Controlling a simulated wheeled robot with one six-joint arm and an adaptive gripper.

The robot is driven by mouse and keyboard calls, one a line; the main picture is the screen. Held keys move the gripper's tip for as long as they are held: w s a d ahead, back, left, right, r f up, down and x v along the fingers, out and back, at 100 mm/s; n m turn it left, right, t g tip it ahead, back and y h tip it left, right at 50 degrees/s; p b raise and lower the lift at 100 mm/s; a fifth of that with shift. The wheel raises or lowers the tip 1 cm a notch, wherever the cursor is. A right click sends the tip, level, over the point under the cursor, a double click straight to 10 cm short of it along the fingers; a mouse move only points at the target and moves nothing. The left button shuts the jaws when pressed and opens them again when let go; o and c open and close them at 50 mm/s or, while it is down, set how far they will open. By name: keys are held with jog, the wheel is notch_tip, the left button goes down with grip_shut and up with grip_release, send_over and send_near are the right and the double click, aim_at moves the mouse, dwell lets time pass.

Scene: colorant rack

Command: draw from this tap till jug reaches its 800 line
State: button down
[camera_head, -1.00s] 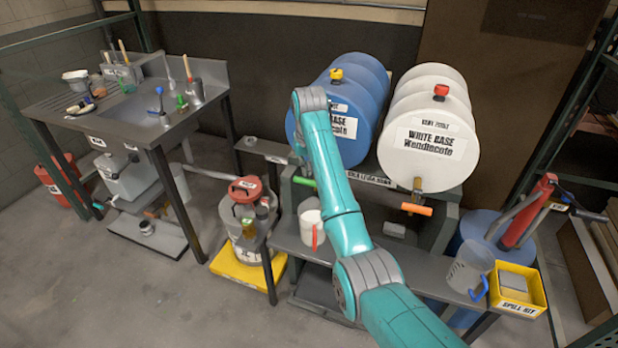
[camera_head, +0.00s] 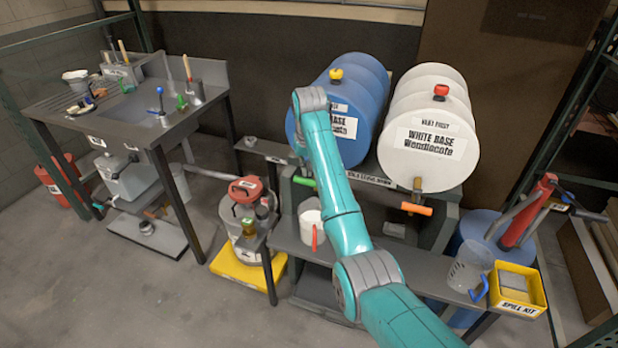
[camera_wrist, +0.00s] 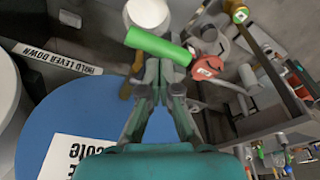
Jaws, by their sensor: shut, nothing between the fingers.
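The blue drum (camera_head: 368,105) lies on its side at the back, with a green tap lever (camera_head: 304,181) low on its front. A white jug (camera_head: 310,224) with a red handle stands on the bench below that lever. In the wrist view the green lever (camera_wrist: 160,46) crosses just beyond the tips of my gripper (camera_wrist: 161,72), and the white jug (camera_wrist: 147,13) shows past it. My gripper is shut and empty; I cannot tell whether its tips touch the lever. My arm hides the gripper in the head view. The jug's markings and fill level cannot be read.
A white drum (camera_head: 428,115) with an orange lever (camera_head: 416,209) lies to the right. A clear jug (camera_head: 467,268) with a blue handle and a yellow spill-kit box (camera_head: 518,290) stand at the bench's right end. A red-topped container (camera_head: 245,190) stands left of the bench.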

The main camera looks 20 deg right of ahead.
aim_at(307, 179)
jog(key=shift+f, duration=1.8)
jog(key=shift+r, duration=1.85)
jog(key=shift+r, duration=2.5)
jog(key=shift+s, duration=0.1)
